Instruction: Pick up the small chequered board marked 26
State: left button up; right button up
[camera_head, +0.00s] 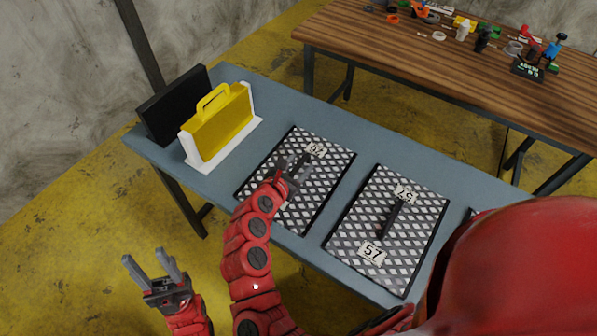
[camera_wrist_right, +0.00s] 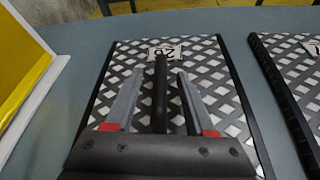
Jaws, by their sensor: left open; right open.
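The chequered board marked 26 (camera_head: 322,187) lies flat on the blue-grey table, left of a second board. Its number label shows at its far end, upside down in the right wrist view (camera_wrist_right: 165,52). A black bar handle (camera_wrist_right: 160,88) runs along its middle. My right gripper (camera_head: 296,164) is open above this board. In the right wrist view its two fingers lie on either side of the handle, with gaps visible; whether they are low enough to straddle it is unclear. My left gripper (camera_head: 145,258) is open and empty, left of the table's front edge.
A similar board marked 57 (camera_head: 345,232) lies just to the right. A yellow case (camera_head: 220,122) in a white holder and a black panel (camera_head: 172,106) stand at the table's left end. A wooden table (camera_head: 400,58) with small parts stands behind.

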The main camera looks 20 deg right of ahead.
grip_shut()
dwell(1.4)
